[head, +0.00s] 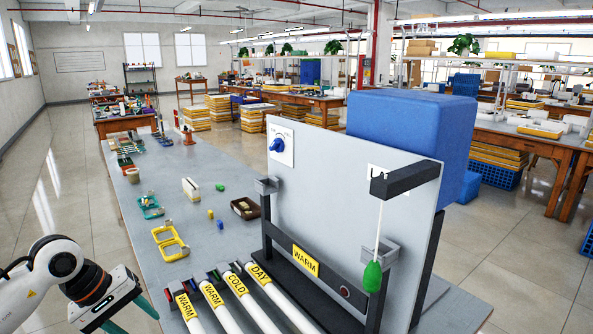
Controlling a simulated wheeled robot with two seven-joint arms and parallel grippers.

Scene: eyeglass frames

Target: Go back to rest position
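My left gripper (131,317) is at the lower left, beside the near left edge of the grey table (150,285). Its two teal fingers are spread apart and point down to the right, with nothing visible between them. The lower finger is partly cut off by the picture's bottom edge. My white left arm comes in from the left. My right gripper and arm are not in view. A yellow frame-shaped item (170,243) lies on the table, apart from my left gripper.
White tubes labelled WARM, COLD and DAY (236,300) lie right of my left gripper. Behind them stands a grey panel (335,185) with a blue knob (277,145) and a hanging green pull (372,276). Small items dot the table. Floor (65,190) left of it is clear.

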